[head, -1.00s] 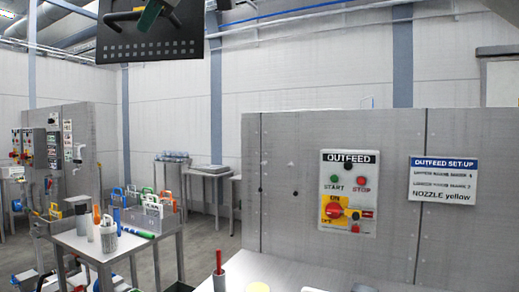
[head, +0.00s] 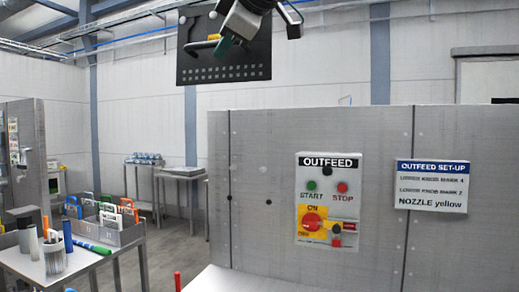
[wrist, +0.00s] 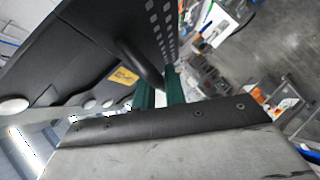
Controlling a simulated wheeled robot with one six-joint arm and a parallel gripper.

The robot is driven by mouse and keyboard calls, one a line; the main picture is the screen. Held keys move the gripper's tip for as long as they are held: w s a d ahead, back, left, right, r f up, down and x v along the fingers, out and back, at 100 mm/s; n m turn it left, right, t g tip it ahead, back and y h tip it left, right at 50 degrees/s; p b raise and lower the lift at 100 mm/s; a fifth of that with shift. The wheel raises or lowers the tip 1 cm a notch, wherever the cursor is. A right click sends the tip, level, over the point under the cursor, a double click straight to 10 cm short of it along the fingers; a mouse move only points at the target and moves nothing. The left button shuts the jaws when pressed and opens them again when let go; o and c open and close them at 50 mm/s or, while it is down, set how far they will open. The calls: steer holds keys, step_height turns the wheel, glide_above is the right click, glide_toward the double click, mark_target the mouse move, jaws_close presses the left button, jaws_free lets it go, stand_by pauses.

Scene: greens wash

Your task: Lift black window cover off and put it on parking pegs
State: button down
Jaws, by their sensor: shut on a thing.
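The black window cover (head: 200,62) hangs high at the top of the head view, in front of the far wall. It is a flat black panel with rows of small pale squares and a bar handle. My gripper (head: 226,44) has green fingers and is shut on the handle. In the wrist view the green fingers (wrist: 160,90) meet the black handle (wrist: 136,64), and the cover (wrist: 70,50) fills the upper left. Small dark spots show on the grey panel (head: 330,125); I cannot tell whether they are the parking pegs.
The OUTFEED control box (head: 328,205) and a set-up sign (head: 432,186) are on the grey panel. A metal table (head: 40,270) with a crate, bottles and a brush cup stands at lower left. The air between the cover and the panel's top edge is clear.

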steer(key=w+a+f+n+y, duration=0.1)
steer(key=w+a+f, duration=0.2)
steer(key=w+f, duration=0.75)
steer(key=w+a+f, duration=0.2)
steer(key=w+f, duration=0.7)
steer(key=f, duration=0.3)
steer(key=w+d+f+m+h, duration=0.1)
steer(key=w+d+f, duration=0.1)
steer(key=f, duration=0.4)
steer(key=w+d+f+m+t+h, duration=0.1)
steer(key=w+d+f, duration=0.1)
steer(key=w+f, duration=0.3)
steer(key=shift+d+f, duration=0.25)
steer(key=shift+f, duration=0.35)
steer(key=w+d, duration=0.2)
steer(key=w, duration=0.4)
steer(key=shift+d, duration=0.2)
steer(key=shift+w, duration=0.2)
steer(key=shift+w+d, duration=0.3)
steer(key=shift+w, duration=0.4)
steer(key=shift+w+d, duration=0.25)
steer(key=shift+w, duration=0.45)
steer(key=shift+f, duration=0.1)
